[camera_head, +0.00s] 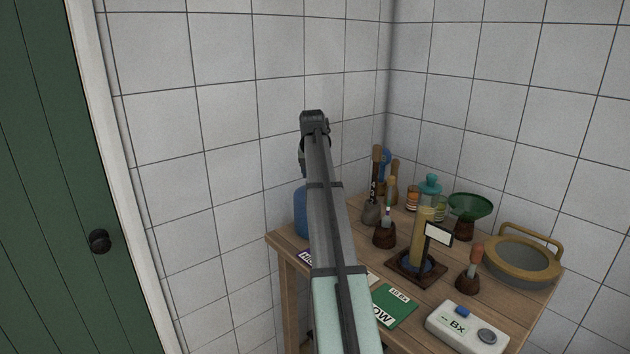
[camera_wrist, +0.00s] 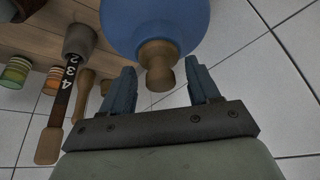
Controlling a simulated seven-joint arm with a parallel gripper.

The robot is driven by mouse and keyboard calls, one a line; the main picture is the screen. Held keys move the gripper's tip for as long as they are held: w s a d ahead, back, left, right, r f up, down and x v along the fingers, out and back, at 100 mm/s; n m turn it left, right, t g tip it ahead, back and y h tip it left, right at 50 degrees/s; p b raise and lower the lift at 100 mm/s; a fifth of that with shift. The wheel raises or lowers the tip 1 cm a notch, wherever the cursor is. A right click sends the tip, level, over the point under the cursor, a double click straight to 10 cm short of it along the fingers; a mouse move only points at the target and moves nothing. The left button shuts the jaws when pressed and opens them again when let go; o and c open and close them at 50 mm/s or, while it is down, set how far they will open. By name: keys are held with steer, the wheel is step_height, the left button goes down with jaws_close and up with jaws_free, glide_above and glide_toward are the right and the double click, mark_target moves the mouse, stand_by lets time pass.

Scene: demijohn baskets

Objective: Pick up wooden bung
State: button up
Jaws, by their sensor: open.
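The wooden bung (camera_wrist: 158,76) is a brown stopper seated in the mouth of a rounded blue vessel (camera_wrist: 152,22) in the wrist view. My gripper (camera_wrist: 161,68) is open, with one blue-grey finger on each side of the bung in that picture. Gaps show between the bung and both fingers, and I cannot tell how far the bung reaches between them in depth. In the head view the blue vessel (camera_head: 300,212) shows at the table's left end, partly behind my arm. The bung and my fingers cannot be made out there.
On the wooden table (camera_head: 283,243) stand upright tools (camera_head: 376,175), a teal-lidded jar (camera_head: 429,194), a green funnel (camera_head: 470,205), a stand with a yellow cylinder (camera_head: 419,245), a brass-rimmed sieve (camera_head: 522,258) and a white meter (camera_head: 465,328). Tiled walls rise close behind.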

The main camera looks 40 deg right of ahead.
steer(key=c, duration=1.1)
